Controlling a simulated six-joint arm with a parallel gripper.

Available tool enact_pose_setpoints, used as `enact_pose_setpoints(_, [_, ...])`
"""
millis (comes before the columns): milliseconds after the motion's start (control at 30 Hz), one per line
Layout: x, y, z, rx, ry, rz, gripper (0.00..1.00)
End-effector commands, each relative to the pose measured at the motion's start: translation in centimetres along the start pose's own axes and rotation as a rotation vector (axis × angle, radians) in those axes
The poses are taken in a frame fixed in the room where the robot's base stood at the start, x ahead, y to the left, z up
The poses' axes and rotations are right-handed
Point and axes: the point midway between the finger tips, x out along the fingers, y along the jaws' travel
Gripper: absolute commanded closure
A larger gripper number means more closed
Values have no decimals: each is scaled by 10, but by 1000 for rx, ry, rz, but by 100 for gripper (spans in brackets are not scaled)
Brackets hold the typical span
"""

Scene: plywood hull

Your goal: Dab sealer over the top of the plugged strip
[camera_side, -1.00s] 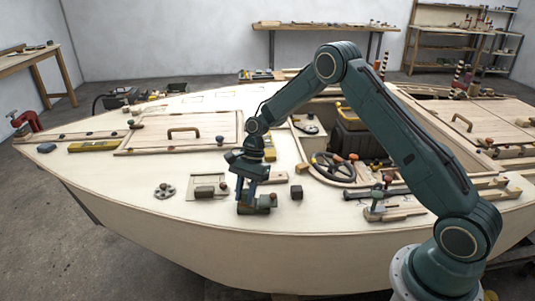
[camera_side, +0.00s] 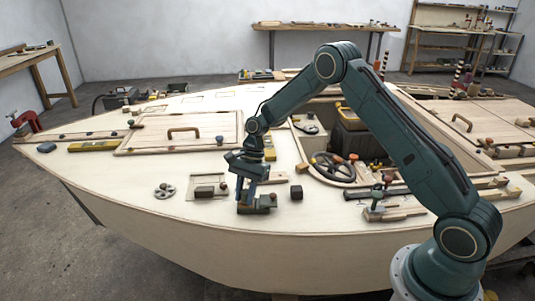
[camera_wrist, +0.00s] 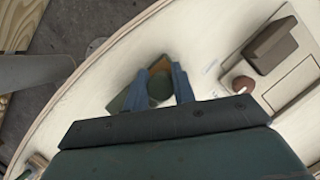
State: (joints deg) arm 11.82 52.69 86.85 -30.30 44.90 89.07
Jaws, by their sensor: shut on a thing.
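My gripper (camera_wrist: 158,88) points down over the near edge of the deck. Its blue fingers are shut on a dark green round-topped thing (camera_wrist: 160,88); I cannot tell whether this is the sealer dabber. In the side view my gripper (camera_side: 245,191) is low, at a green block (camera_side: 258,205) on the deck. The fingers hide part of that block, and contact is hard to judge. A pale framed panel (camera_side: 192,192) with a brown block (camera_side: 205,192) on it lies just left of my gripper. The panel shows at right in the wrist view (camera_wrist: 295,88). I cannot make out the plugged strip for certain.
A grey round flange (camera_side: 164,191) lies left of the panel. A small dark cube (camera_side: 296,192) stands right of my gripper. A black handwheel (camera_side: 333,168) and tools lie farther right. A hatch with a wooden handle (camera_side: 184,131) is behind. The near deck edge is mostly bare.

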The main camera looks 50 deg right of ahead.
Motion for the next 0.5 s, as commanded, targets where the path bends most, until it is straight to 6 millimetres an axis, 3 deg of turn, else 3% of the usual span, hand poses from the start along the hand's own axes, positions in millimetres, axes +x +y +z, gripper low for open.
enact_pose_setpoints(267, [1,1,0,4,0,4,93])
enact_pose_setpoints(500, [-10,1,4,3,0,2,93])
